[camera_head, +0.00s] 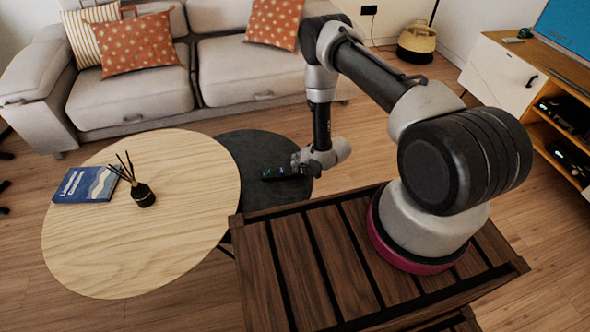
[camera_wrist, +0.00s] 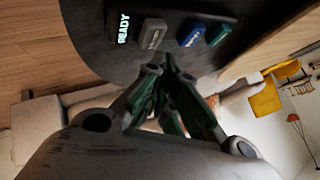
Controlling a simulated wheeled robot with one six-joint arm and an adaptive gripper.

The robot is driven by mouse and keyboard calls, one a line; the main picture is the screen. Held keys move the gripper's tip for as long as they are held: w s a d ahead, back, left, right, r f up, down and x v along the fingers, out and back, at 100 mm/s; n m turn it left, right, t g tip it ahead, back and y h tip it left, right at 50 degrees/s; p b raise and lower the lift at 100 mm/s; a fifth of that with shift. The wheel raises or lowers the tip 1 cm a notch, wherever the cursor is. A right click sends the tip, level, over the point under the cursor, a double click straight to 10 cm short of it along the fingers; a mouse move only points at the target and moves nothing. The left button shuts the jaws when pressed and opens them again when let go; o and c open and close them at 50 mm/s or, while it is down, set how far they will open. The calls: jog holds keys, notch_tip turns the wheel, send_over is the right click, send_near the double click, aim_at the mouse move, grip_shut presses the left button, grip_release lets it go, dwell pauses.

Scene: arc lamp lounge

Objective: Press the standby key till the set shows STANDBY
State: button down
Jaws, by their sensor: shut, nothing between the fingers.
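A small dark display showing READY (camera_wrist: 123,27) stands on the dark round table at the top of the wrist view. In a row beside it are a grey key (camera_wrist: 151,34), a blue key (camera_wrist: 191,36) and a green key (camera_wrist: 219,35). Their labels are too small to read, so I cannot tell which is the standby key. In the head view the row shows as a dark strip (camera_head: 282,173) at my gripper's end. My gripper (camera_wrist: 161,69) is shut and empty, its fingertips below the grey and blue keys in the wrist picture. I cannot tell whether they touch anything.
A pale wooden round table (camera_head: 90,245) with a blue book (camera_head: 86,185) and a reed diffuser (camera_head: 143,194) overlaps the dark round table (camera_head: 245,150). A grey sofa (camera_head: 130,95) stands behind. A cabinet (camera_head: 500,75) with a blue screen (camera_head: 570,25) is at right.

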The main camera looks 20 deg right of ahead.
jog(key=shift+f, duration=0.4)
jog(key=shift+f, duration=0.8)
dwell(1.0)
jog(key=shift+r, duration=1.25)
jog(key=shift+r, duration=2.5)
